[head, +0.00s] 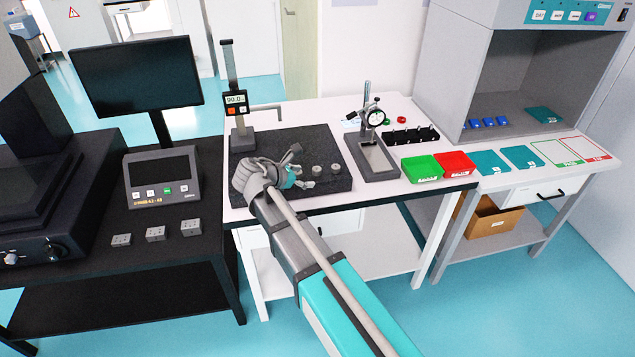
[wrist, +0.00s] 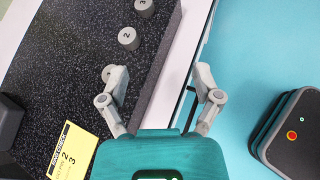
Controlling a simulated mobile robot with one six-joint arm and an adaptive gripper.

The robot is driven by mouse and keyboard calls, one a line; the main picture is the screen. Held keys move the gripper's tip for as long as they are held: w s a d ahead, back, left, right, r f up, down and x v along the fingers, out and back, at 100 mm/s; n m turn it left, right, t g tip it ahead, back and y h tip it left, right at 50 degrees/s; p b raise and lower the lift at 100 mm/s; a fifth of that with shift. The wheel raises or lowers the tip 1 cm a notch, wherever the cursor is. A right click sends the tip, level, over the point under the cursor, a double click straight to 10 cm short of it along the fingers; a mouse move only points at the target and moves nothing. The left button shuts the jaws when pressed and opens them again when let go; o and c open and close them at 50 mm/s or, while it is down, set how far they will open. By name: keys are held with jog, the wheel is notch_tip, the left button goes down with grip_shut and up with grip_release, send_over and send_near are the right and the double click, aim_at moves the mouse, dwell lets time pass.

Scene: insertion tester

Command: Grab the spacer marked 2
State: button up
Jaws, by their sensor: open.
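The spacer marked 2 (wrist: 128,38) is a short grey cylinder standing on the speckled black plate (wrist: 75,60), its number facing up. The spacer marked 3 (wrist: 145,7) stands beyond it at the top edge of the wrist view. A third spacer (wrist: 107,72) is partly hidden behind my left finger, its mark unclear. My gripper (wrist: 160,80) is open and empty, its fingers straddling the plate's edge, below and right of spacer 2. In the head view my gripper (head: 301,177) hangs left of two grey spacers (head: 318,171) (head: 336,168), whose marks are unreadable there.
A yellow card (wrist: 72,150) lies on the plate. A height gauge (head: 236,100) stands at the plate's back left, its arm reaching right. A dial gauge stand (head: 374,150) is right of the plate, with green (head: 421,168) and red (head: 455,164) bins beyond.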

jog(key=a+n+t, duration=0.1)
jog(key=a, duration=0.1)
jog(key=a+n+t+b, duration=0.1)
jog(key=a+n, duration=0.1)
jog(key=a, duration=0.1)
jog(key=shift+w+a, duration=0.15)
jog(key=shift+a, duration=0.15)
jog(key=shift+f, duration=0.1)
jog(key=b, duration=0.3)
send_near(315, 170)
jog(key=x, duration=0.3)
jog(key=shift+w+f, duration=0.15)
jog(key=shift+w, duration=0.25)
jog(key=shift+w+d+f+b, duration=0.15)
jog(key=shift+w+d+b, duration=0.2)
jog(key=shift+w+d, duration=0.15)
jog(key=shift+b+x, duration=0.95)
jog(key=shift+x, duration=0.95)
jog(key=shift+w+d+f, duration=0.4)
jog(key=shift+d, duration=0.05)
